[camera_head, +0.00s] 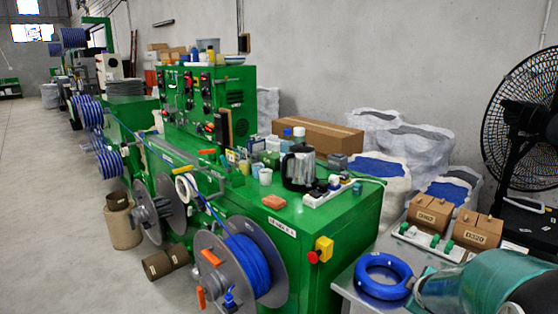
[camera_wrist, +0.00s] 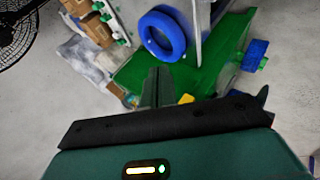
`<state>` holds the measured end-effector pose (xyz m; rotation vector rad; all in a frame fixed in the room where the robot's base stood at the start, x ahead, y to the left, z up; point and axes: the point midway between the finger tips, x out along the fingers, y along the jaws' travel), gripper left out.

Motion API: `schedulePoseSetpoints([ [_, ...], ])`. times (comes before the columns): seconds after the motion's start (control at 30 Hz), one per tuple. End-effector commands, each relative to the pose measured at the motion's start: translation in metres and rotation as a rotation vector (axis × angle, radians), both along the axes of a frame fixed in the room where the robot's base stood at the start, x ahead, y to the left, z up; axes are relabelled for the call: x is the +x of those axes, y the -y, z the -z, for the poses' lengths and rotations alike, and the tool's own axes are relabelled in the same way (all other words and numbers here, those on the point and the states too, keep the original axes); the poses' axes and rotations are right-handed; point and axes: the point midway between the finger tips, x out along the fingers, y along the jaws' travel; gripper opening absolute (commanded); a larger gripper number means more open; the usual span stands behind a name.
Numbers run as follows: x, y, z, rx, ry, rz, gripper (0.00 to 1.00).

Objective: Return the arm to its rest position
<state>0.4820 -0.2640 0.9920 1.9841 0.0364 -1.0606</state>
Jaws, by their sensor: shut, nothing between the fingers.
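My gripper (camera_wrist: 158,74) shows in the wrist view, its fingers dark and together, with nothing held between them. The dark wrist bar and teal housing fill the bottom of that view. My teal arm (camera_head: 470,288) enters the head view at the bottom right, beside a blue cable coil (camera_head: 383,276) on a grey table; the gripper itself is not seen there. In the wrist view the blue coil (camera_wrist: 160,36) appears beyond the fingertips, apart from them, near the green machine (camera_wrist: 140,70).
The green cable machine (camera_head: 335,225) stands at the centre, with a spool of blue cable (camera_head: 248,264) at its front. Two brown boxes (camera_head: 428,212) sit on the table near my arm. A black fan (camera_head: 530,120) stands at the right. The floor at left (camera_head: 45,210) is clear.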

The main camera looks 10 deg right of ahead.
Motion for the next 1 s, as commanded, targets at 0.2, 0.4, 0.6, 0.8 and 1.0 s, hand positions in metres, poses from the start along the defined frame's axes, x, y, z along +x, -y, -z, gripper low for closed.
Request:
schedulePoseSetpoints([
  [0.2,-0.03,-0.078,-0.059,0.166,0.025,0.164,0.0],
  [0.4,-0.078,-0.15,-0.093,0.364,0.028,0.302,0.0],
  [0.6,-0.139,-0.218,-0.112,0.581,-0.011,0.409,0.0],
  [0.8,-0.186,-0.258,-0.117,0.725,-0.075,0.47,0.0],
  [1.0,-0.195,-0.265,-0.117,0.751,-0.091,0.483,0.0],
])
